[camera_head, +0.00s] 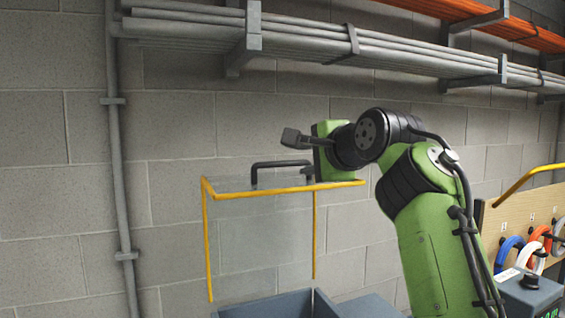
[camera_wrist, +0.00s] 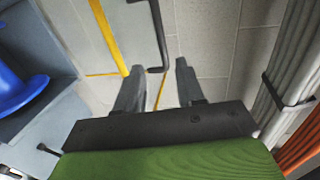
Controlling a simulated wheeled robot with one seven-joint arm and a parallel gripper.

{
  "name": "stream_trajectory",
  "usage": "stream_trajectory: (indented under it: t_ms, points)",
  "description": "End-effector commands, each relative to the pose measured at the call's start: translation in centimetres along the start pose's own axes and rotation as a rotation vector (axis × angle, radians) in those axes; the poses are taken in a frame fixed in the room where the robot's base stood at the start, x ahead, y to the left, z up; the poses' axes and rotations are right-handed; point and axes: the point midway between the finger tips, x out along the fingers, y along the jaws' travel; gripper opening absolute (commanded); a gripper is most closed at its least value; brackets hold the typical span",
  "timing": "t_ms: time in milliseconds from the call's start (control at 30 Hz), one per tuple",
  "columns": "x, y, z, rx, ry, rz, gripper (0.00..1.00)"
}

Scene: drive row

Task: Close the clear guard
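The clear guard (camera_head: 258,228) is a see-through panel with a yellow frame, standing raised above a grey box (camera_head: 265,307) in the head view. A black bar handle (camera_head: 280,163) sits on its top. My gripper (camera_head: 308,173) is at the handle's right end, pointing left along it. In the wrist view the two fingers (camera_wrist: 160,68) are apart, with the bent end of the handle (camera_wrist: 158,35) showing between and beyond their tips. I cannot tell if either finger touches it. The guard's yellow bar (camera_wrist: 107,38) passes left of the handle.
A block wall stands behind, with a vertical pipe (camera_head: 118,180) at left and a pipe rack (camera_head: 300,45) above my arm. A blue thing (camera_wrist: 18,78) shows at the left of the wrist view. At right are a board (camera_head: 505,222) with coloured loops and a control box (camera_head: 530,294).

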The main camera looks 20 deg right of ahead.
Motion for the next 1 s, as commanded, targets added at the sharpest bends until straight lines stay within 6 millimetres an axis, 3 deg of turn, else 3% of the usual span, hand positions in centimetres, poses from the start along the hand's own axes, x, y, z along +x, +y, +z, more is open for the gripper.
stream_trajectory:
  t_ms: [300,500,633,867,1000]
  points:
    - [8.1,-0.7,0.2,-0.001,-0.005,0.007,0.38]
    - [12.2,-0.6,0.1,-0.002,-0.002,0.004,0.38]
    - [13.3,-0.4,0.1,-0.003,0.000,0.002,0.38]
    - [13.6,-0.1,0.1,-0.004,0.001,0.001,0.38]
    - [13.6,-0.1,0.1,-0.004,0.001,0.002,0.21]
